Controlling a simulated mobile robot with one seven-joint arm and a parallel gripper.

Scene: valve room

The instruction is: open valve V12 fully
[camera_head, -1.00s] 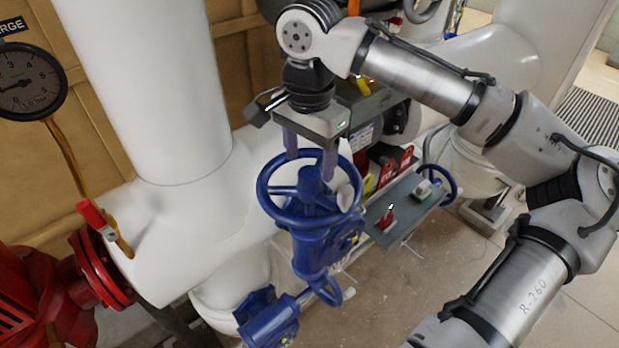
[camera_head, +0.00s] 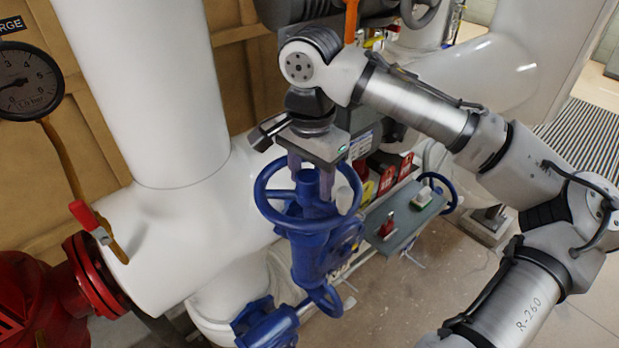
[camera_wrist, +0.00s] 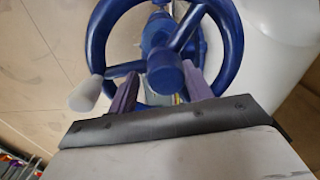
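A blue handwheel (camera_head: 262,205) tops a blue valve body (camera_head: 312,255) in the middle of the head view. No V12 tag is readable on it. In the wrist view the wheel (camera_wrist: 97,40) shows its round hub (camera_wrist: 164,74), its spokes and a pale crank knob (camera_wrist: 86,95) at the lower left. My gripper (camera_head: 310,193) points down over the wheel from above. Its two purple-grey fingers are apart, one on each side of the hub, and reach inside the rim. I cannot tell whether they touch the hub or spokes.
A thick white pipe (camera_head: 150,90) stands left of the valve. A pressure gauge (camera_head: 25,82) and a red-handled lever (camera_head: 90,220) are at far left. A grey shelf (camera_head: 405,225) with small red and white items sits close right of the wheel. Floor shows at lower right.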

